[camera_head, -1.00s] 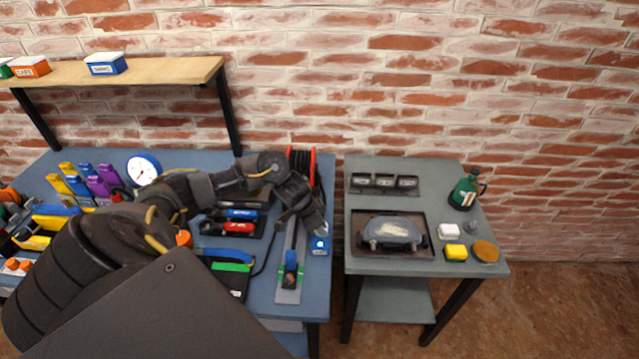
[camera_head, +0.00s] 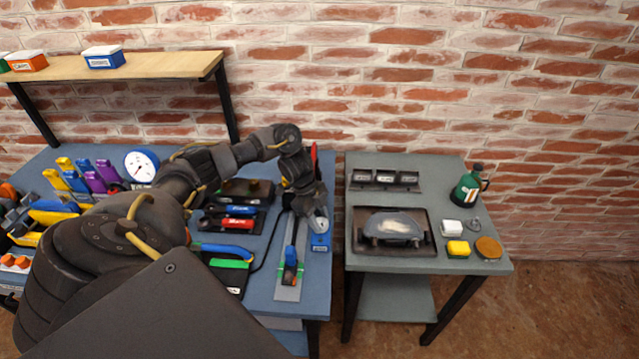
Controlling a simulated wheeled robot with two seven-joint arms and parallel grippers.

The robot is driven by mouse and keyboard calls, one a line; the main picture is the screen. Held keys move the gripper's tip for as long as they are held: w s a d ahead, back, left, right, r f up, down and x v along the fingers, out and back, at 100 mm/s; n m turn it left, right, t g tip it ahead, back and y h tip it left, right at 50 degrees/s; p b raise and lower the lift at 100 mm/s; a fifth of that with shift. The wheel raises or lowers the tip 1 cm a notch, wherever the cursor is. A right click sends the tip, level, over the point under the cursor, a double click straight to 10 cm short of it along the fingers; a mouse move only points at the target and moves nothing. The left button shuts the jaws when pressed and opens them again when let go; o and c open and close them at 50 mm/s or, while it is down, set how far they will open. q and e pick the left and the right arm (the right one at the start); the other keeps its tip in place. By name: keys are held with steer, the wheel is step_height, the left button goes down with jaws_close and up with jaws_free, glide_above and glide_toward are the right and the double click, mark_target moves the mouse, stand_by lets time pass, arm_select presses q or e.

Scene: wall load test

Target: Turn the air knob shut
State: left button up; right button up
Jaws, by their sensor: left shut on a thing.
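A small blue block (camera_head: 320,243) stands at the right edge of the blue workbench (camera_head: 262,292). The air knob on it is hidden behind my left gripper's fingertips. My left gripper (camera_head: 318,224) comes down over the block from above and behind. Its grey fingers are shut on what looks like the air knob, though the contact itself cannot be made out. A white-faced round gauge with a blue rim (camera_head: 141,164) stands at the back of the bench. My right gripper is not in view.
A rail with a blue-handled tool (camera_head: 290,266) lies just left of the block. A grey side table (camera_head: 440,180) with a tray, a green bottle (camera_head: 468,188) and small blocks stands to the right, across a gap.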

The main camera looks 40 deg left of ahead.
arm_select(q)
steer(key=shift+w+m+g, duration=0.15)
steer(key=shift+m+g, duration=0.45)
steer(key=shift+m, duration=1.1)
steer(key=o, duration=1)
steer(key=shift+r, duration=0.1)
steer(key=v, duration=1)
steer(key=shift+w+a+r, duration=0.1)
steer(key=shift+w+r, duration=0.05)
steer(key=shift+r, duration=0.15)
